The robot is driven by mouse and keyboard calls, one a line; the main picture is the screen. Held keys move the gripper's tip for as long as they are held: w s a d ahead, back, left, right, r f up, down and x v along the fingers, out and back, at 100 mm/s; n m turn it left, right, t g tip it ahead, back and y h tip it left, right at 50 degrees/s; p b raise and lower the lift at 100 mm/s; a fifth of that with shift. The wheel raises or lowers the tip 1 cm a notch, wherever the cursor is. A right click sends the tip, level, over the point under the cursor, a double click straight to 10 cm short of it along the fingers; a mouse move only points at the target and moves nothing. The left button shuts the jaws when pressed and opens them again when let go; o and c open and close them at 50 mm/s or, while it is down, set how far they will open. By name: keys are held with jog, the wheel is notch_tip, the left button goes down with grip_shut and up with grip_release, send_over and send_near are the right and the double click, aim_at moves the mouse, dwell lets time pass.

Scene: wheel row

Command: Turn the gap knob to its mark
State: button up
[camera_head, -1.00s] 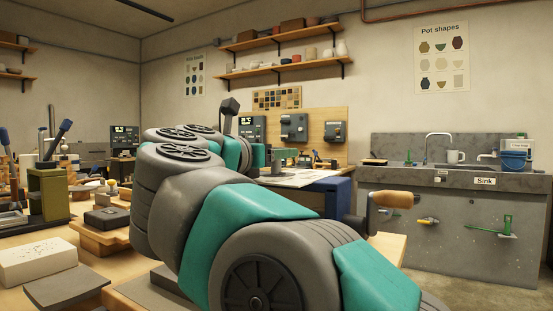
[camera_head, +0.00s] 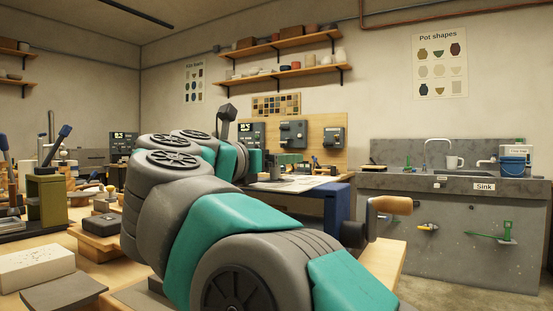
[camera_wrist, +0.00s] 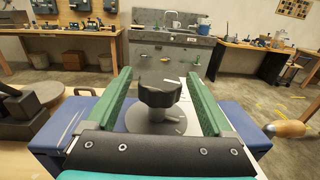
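A black lobed knob (camera_wrist: 160,93) stands on a round grey plate (camera_wrist: 156,122) on top of a blue machine body (camera_wrist: 72,120) in the wrist view. My gripper (camera_wrist: 159,76) is open, with one green finger on each side of the knob. There is a visible space between the knob and each finger. A white pointer or mark shows near the plate's right side, too small to read. In the head view my own arm hides the knob and the gripper.
A crank with a wooden handle (camera_head: 392,205) sticks out right of my arm; its handle (camera_wrist: 287,129) also shows in the wrist view. A grey sink unit (camera_head: 455,220) stands behind. A workbench with tools and a pale block (camera_head: 36,266) lies to the left.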

jog(key=b+v, duration=0.1)
jog(key=v, duration=0.6)
jog(key=shift+s+a, duration=0.3)
